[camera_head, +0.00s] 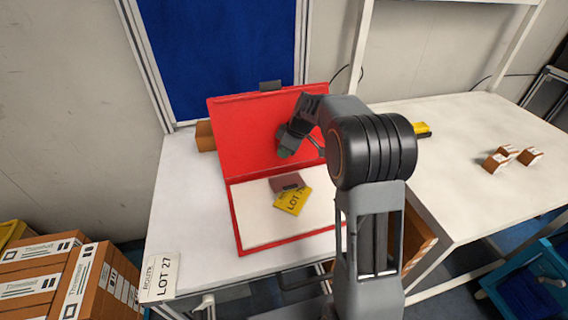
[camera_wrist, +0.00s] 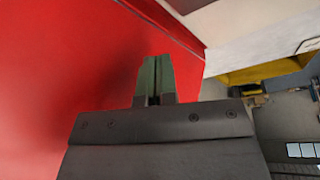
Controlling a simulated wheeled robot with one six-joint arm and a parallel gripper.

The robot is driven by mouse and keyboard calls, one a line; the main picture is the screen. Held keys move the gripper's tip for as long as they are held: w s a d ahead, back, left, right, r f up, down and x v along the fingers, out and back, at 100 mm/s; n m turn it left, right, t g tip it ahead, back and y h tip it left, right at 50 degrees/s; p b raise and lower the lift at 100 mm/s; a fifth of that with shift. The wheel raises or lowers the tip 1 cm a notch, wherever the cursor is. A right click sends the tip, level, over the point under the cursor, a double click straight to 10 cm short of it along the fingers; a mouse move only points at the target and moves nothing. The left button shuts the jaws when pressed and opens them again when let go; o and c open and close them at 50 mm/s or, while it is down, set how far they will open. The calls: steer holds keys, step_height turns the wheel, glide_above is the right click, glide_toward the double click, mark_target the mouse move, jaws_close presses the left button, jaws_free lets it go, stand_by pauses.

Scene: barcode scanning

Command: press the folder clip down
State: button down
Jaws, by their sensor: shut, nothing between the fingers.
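A red folder (camera_head: 234,212) lies open on the white table, its red cover (camera_head: 240,140) standing up at the back. A white sheet (camera_head: 262,225) lies inside. A brownish-red piece (camera_head: 287,183) lies over the top of a yellow "LOT" card (camera_head: 293,201) on the sheet; it looks like the clip, but I cannot tell if it is raised. My gripper (camera_head: 284,153) is in front of the cover, above and behind that piece. In the wrist view its green fingertips (camera_wrist: 154,78) are together and empty, with the red cover (camera_wrist: 60,80) filling the left. The clip is not identifiable there.
A small dark tab (camera_head: 270,86) sits at the cover's top edge. A brown box (camera_head: 205,136) stands behind the folder at left. A "LOT 27" label (camera_head: 160,277) is at the front left corner. Small boxes (camera_head: 496,162) sit on the right table.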

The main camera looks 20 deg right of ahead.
steer(key=shift+r+p, duration=0.95)
steer(key=shift+r, duration=1.35)
steer(key=s+r+m+t+h, duration=0.2)
steer(key=s+m, duration=1)
steer(key=s, duration=1.4)
steer(key=shift+s+r+h, duration=0.3)
steer(key=shift+r+h, duration=0.7)
steer(key=shift+r, duration=0.1)
steer(key=shift+a, duration=0.1)
